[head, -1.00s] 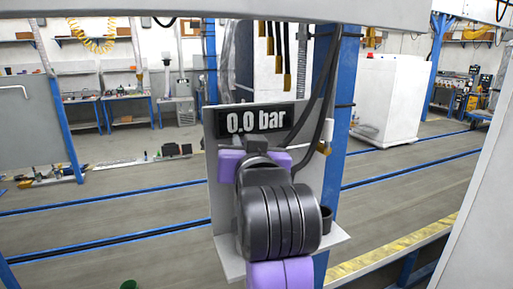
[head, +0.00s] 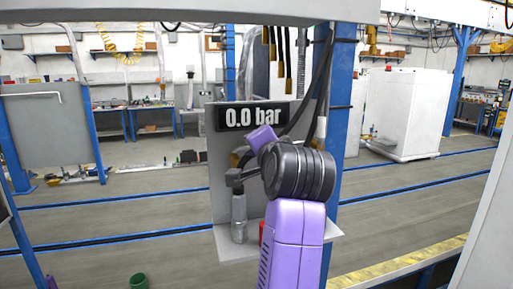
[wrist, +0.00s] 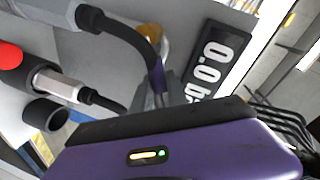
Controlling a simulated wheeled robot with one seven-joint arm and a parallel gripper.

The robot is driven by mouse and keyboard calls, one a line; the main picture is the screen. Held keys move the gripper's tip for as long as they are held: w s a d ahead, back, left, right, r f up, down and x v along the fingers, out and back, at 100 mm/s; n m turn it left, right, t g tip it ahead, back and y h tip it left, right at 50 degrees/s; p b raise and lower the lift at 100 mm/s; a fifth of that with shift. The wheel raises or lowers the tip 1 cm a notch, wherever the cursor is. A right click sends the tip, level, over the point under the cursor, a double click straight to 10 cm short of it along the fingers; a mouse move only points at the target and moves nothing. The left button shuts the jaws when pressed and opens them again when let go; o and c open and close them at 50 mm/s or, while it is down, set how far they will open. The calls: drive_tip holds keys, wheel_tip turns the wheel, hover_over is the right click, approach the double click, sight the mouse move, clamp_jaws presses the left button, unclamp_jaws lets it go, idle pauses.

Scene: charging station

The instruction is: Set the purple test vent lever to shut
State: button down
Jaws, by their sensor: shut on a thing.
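In the wrist view, my gripper (wrist: 163,98) points at the panel, with its grey fingers close together. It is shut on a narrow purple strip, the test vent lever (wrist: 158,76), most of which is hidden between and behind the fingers. The lever is at a brass valve body (wrist: 152,40) beside the gauge.
The gauge (head: 252,116) reads 0.0 bar above the valve. A grey hose coupling (head: 238,215) stands on the panel's shelf, with a red one (head: 262,232) partly behind my arm. In the wrist view, a black hose (wrist: 130,30) passes close to the fingers.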

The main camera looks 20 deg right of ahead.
drive_tip(key=shift+d+f+m+y+b, duration=0.25)
drive_tip(key=shift+f+m+y+b, duration=0.2)
drive_tip(key=shift+f+m, duration=0.6)
drive_tip(key=shift+d+f+m+y+b, duration=0.2)
drive_tip(key=shift+f+m+y+b, duration=0.3)
drive_tip(key=shift+m, duration=0.85)
drive_tip(key=shift+f, duration=0.2)
drive_tip(key=c, duration=1.3)
unclamp_jaws()
drive_tip(key=s+r+b, duration=0.1)
drive_tip(key=s, duration=0.6)
drive_tip(key=shift+s+r, duration=0.3)
drive_tip(key=shift+s, duration=0.05)
